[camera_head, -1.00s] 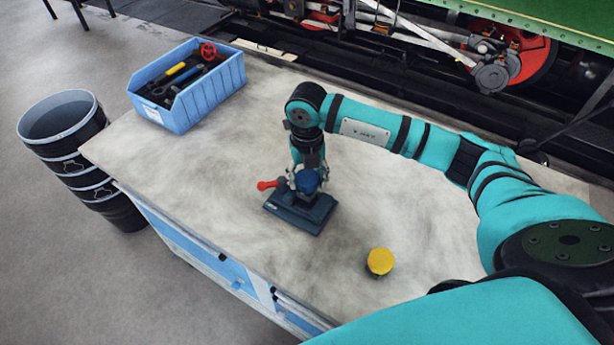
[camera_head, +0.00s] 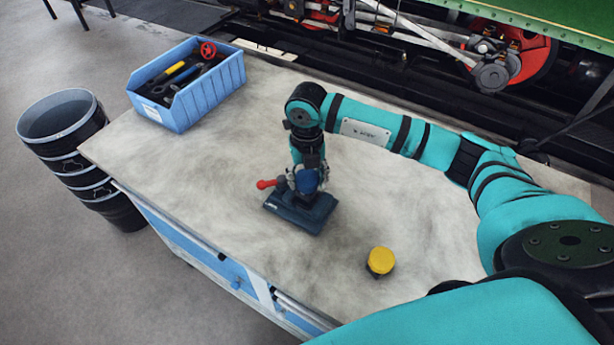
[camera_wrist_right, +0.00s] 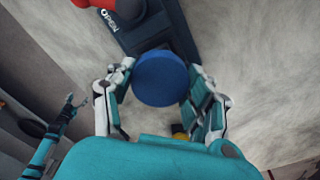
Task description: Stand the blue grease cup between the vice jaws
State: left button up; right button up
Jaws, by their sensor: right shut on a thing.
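The blue grease cup (camera_head: 307,182) is upright between the fingers of my right gripper (camera_head: 306,178), which is shut on it. In the right wrist view the cup's round blue top (camera_wrist_right: 160,78) shows between the two fingers (camera_wrist_right: 160,95). The dark blue vice (camera_head: 285,212) with a red handle (camera_head: 266,184) stands on the bench directly under the gripper. The cup hides the jaws, so I cannot tell whether it touches or rests between them. My left gripper (camera_wrist_right: 75,104) shows small at the left of the right wrist view, its fingers apart and empty.
A yellow-topped cup (camera_head: 380,261) stands on the bench (camera_head: 200,195) nearer the front right. A blue bin (camera_head: 205,97) with tools is at the back left. Black buckets (camera_head: 65,125) stand on the floor left of the bench. The bench between bin and vice is clear.

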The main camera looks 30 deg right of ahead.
jog(key=shift+f+b, duration=1.5)
dwell(2.2)
jog(key=o, duration=1.7)
jog(key=shift+o, duration=0.2)
jog(key=shift+r, duration=0.1)
jog(key=shift+r+p, duration=2.15)
jog(key=shift+r, duration=1.3)
jog(key=shift+f, duration=0.1)
